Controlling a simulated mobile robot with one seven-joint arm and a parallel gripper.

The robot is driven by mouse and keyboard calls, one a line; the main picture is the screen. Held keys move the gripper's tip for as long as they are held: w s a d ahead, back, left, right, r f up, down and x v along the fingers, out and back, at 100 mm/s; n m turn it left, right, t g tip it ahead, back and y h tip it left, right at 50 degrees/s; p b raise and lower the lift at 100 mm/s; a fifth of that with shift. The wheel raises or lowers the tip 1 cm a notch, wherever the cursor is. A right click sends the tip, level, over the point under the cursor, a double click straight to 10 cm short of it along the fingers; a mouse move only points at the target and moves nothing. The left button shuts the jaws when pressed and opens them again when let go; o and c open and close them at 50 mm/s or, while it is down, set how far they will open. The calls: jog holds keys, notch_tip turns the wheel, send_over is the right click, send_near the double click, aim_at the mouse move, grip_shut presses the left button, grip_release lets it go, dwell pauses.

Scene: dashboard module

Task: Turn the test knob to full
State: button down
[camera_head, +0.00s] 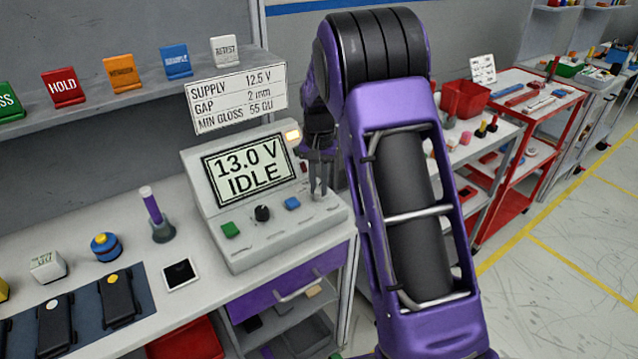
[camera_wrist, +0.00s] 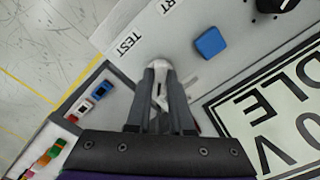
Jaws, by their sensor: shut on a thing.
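The tester (camera_head: 270,236) stands on the bench, and its screen (camera_head: 247,172) reads 13.0 V IDLE. My gripper (camera_head: 319,192) points down at the right end of its sloped panel. In the wrist view my gripper (camera_wrist: 160,78) is shut on a pale grey knob (camera_wrist: 157,65) beside the TEST label (camera_wrist: 129,45). The fingers hide most of this knob, so its turned position cannot be read. A black knob (camera_head: 262,213), a blue button (camera_head: 292,203) and a green button (camera_head: 230,229) sit to its left on the panel.
A sign (camera_head: 237,102) above the tester reads supply 12.5 V. A lit lamp (camera_head: 292,136) is on the tester's top right. A purple bottle in a stand (camera_head: 157,216) is left of the tester. A red cart (camera_head: 510,150) stands to the right, beside open floor.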

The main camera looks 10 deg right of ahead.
aim_at(319, 187)
jog(key=shift+m, duration=0.4)
jog(key=c, duration=0.8)
grip_release()
notch_tip(319, 187, up, 18)
jog(key=shift+f, duration=0.25)
